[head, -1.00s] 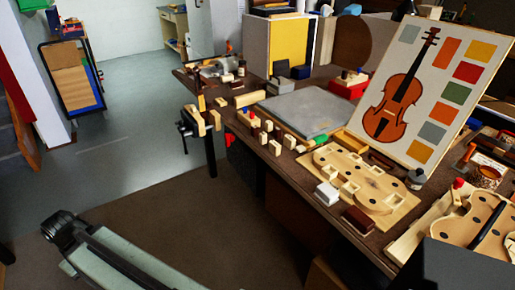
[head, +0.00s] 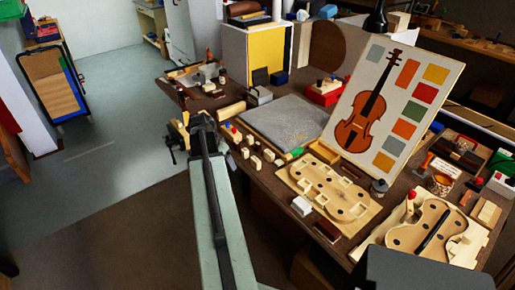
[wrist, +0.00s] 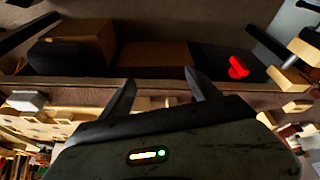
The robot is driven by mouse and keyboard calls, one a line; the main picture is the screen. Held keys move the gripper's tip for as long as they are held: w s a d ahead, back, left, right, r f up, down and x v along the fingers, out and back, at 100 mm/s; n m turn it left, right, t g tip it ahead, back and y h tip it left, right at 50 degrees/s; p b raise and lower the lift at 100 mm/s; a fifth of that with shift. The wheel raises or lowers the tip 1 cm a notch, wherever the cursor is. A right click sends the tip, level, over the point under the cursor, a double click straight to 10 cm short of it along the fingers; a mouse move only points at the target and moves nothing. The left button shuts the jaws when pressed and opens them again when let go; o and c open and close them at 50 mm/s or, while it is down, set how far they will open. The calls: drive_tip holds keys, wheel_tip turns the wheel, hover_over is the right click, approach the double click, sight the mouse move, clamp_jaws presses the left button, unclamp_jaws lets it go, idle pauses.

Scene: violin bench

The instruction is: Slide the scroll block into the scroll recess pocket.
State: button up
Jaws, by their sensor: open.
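My gripper (wrist: 159,77) is open in the wrist view, with two dark fingers apart and nothing between them. In the head view my arm reaches up to the bench's front edge, and the fingers cannot be made out there. Several small pale wooden blocks (head: 256,162) stand along the bench front, right of my arm's end. I cannot tell which block is the scroll block. A pale violin-shaped board (head: 325,190) with several cut-out pockets lies farther right. I cannot tell which pocket is the scroll recess.
A grey slab (head: 285,122) lies behind the small blocks. A white block (head: 301,205) and a brown block (head: 327,231) lie before the board. A violin picture panel (head: 392,108) leans behind it. A second violin form (head: 425,232) is at right.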

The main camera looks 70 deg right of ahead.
sight(256, 159)
drive_tip(key=s+d+r+m+p, duration=0.1)
drive_tip(key=s+d+r+m, duration=0.25)
drive_tip(key=s+d, duration=0.5)
drive_tip(key=shift+g, duration=0.4)
drive_tip(key=b+x, duration=0.2)
drive_tip(key=a+b+x, duration=0.1)
drive_tip(key=b+x, duration=0.4)
drive_tip(key=x, duration=0.1)
drive_tip(key=shift+s+a+f, duration=0.2)
drive_tip(key=shift+a+f, duration=0.05)
drive_tip(key=shift+r+h, duration=0.15)
drive_tip(key=shift+h, duration=0.15)
drive_tip(key=shift+c, duration=0.3)
drive_tip(key=c, duration=1.3)
drive_tip(key=shift+c, duration=0.2)
drive_tip(key=shift+r, duration=0.1)
